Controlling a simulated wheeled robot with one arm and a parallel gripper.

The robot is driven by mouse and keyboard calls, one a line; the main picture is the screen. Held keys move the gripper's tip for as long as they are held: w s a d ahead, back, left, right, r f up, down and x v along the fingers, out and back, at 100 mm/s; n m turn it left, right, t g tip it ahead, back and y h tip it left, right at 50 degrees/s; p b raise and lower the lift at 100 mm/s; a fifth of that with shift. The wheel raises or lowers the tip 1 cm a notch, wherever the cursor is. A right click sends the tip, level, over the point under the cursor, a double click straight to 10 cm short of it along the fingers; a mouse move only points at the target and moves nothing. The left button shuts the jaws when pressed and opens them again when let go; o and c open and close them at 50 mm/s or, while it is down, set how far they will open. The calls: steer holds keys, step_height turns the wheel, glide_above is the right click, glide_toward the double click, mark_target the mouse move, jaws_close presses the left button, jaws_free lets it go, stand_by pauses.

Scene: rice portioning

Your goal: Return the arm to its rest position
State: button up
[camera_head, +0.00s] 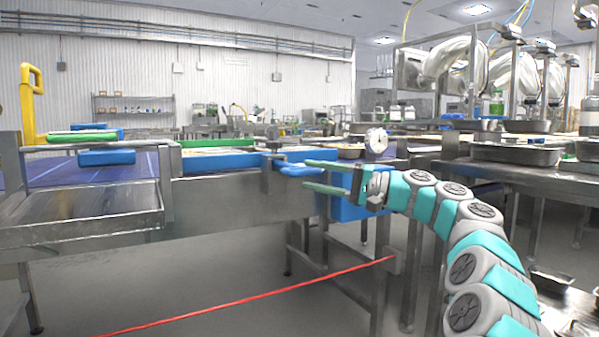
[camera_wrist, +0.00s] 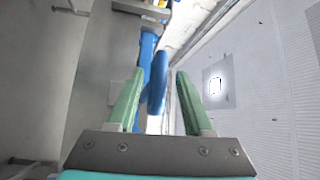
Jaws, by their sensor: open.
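My gripper (camera_head: 322,176) is at the middle of the head view, at the end of my teal and grey arm, which comes in from the lower right. Its two green fingers point left and are apart, with nothing between them. They are in front of the blue-edged end of a steel table. In the wrist view the green fingers (camera_wrist: 152,100) also stand apart and empty, with a blue part of the station showing behind them. From these views I cannot tell whether the fingertips touch the blue part.
A steel conveyor table (camera_head: 85,215) stands at the left. A steel counter (camera_head: 480,172) with a metal tray (camera_head: 515,153) stands at the right, and a round white dial (camera_head: 376,141) is behind my gripper. A red line (camera_head: 250,295) crosses low in front. Grey floor is open below.

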steer(key=shift+v, duration=1.05)
steer(key=s+a+f+n+g+h+p, duration=0.1)
steer(key=s+a+f+g+h+p, duration=0.25)
steer(key=s, duration=0.85)
steer(key=s+a+f+g+h+p, duration=0.15)
steer(key=s+a+f+h, duration=0.45)
steer(key=s, duration=0.6)
steer(key=s+d+f+h+p, duration=0.3)
steer(key=s+d+f+h, duration=0.2)
steer(key=s+d+f, duration=0.4)
steer(key=s+d+f+h+p, duration=0.2)
steer(key=s+d+f+h, duration=0.3)
steer(key=s+d+f, duration=0.5)
steer(key=s+d, duration=0.6)
steer(key=shift+s+d+m+p, duration=0.15)
steer(key=shift+d+m+p, duration=0.15)
steer(key=shift+p, duration=0.1)
steer(key=shift+a+f, duration=0.1)
steer(key=shift+f, duration=0.05)
